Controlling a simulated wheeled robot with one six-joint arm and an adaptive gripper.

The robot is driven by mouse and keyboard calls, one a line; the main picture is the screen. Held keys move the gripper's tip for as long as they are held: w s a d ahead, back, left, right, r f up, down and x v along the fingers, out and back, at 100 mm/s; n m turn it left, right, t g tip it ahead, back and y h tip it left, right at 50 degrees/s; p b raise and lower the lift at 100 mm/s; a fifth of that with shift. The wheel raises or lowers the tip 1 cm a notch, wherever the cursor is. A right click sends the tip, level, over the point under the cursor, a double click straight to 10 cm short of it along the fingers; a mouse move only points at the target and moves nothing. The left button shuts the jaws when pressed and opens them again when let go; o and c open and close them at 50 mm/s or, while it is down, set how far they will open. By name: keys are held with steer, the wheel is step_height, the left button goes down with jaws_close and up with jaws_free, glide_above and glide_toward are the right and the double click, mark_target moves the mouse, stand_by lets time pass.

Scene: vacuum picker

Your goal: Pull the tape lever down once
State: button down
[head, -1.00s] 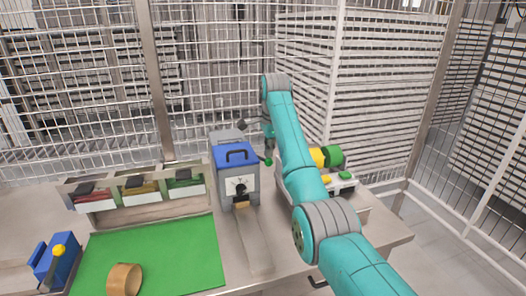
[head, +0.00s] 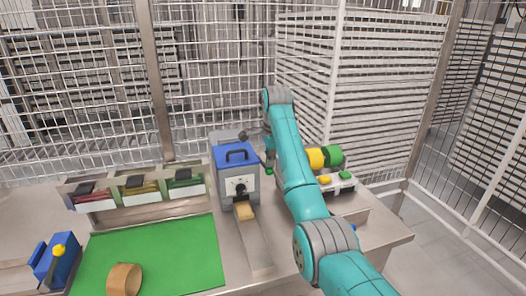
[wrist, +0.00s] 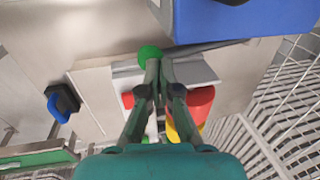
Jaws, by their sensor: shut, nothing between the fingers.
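The tape machine (head: 226,180) is a grey box with a blue top and a dial on its front. Its lever ends in a green knob (head: 269,171) on the right side, low beside the box. A tan piece of tape (head: 244,211) sticks out at the front over a metal chute. In the wrist view my gripper (wrist: 160,62) is shut and empty, its fingertips at the green knob (wrist: 149,51); I cannot tell whether they touch. The machine's blue top (wrist: 240,18) shows at upper right there.
A green mat (head: 150,255) with a tan tape roll (head: 124,279) lies at left. Behind it are several bins (head: 139,190). Yellow and green cylinders (head: 325,157) and a button box (head: 345,184) stand right of my arm. Wire fencing encloses the table.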

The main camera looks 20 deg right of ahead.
mark_target(271, 170)
steer(key=shift+s+f, duration=0.25)
steer(key=shift+f, duration=0.6)
steer(key=shift+s+f, duration=0.2)
steer(key=shift+f, duration=1.7)
steer(key=shift+w+f, duration=0.15)
steer(key=shift+f, duration=0.65)
steer(key=shift+w+f, duration=0.1)
steer(key=shift+f, duration=0.75)
